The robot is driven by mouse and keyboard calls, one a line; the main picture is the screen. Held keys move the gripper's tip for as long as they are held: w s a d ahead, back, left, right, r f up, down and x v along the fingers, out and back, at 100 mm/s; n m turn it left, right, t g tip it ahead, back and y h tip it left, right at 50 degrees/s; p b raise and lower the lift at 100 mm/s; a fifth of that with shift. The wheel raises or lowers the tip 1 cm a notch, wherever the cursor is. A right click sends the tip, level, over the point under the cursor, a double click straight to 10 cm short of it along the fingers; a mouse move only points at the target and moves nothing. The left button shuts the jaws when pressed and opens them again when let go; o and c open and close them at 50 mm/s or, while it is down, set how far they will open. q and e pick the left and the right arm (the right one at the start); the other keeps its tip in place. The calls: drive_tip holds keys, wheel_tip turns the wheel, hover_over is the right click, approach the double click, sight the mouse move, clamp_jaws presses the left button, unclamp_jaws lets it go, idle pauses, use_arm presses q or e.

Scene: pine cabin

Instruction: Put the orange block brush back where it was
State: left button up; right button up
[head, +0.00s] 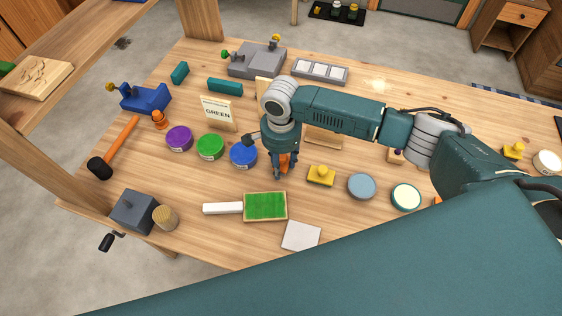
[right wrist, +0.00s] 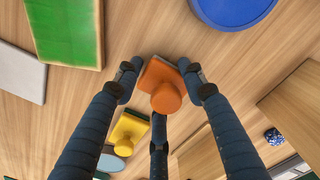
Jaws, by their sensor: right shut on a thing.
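The orange block brush (right wrist: 152,74) has a flat block and a round knob. My right gripper (right wrist: 160,88) is shut on it, with fingers on both sides and a third finger below in the right wrist view. In the head view the right gripper (head: 283,172) points down at the table between the blue round lid (head: 243,154) and a yellow block brush (head: 320,176); only a bit of the orange block brush (head: 285,160) shows between its fingers. I cannot tell whether the brush touches the table. My left gripper is not in view.
A green pad with a white handle (head: 265,206) and a pale square tile (head: 301,236) lie in front. Purple (head: 179,138) and green (head: 210,146) lids are to the left by a GREEN sign (head: 217,112). A grey-blue disc (head: 361,186) lies to the right.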

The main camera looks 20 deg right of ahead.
sight(281, 158)
drive_tip(key=o, duration=1)
drive_tip(key=shift+f, duration=0.15)
drive_tip(key=shift+o, duration=0.2)
wheel_tip(281, 158, up, 12)
drive_tip(key=shift+r+b, duration=0.2)
drive_tip(key=shift+b, duration=0.4)
drive_tip(key=shift+f, duration=0.1)
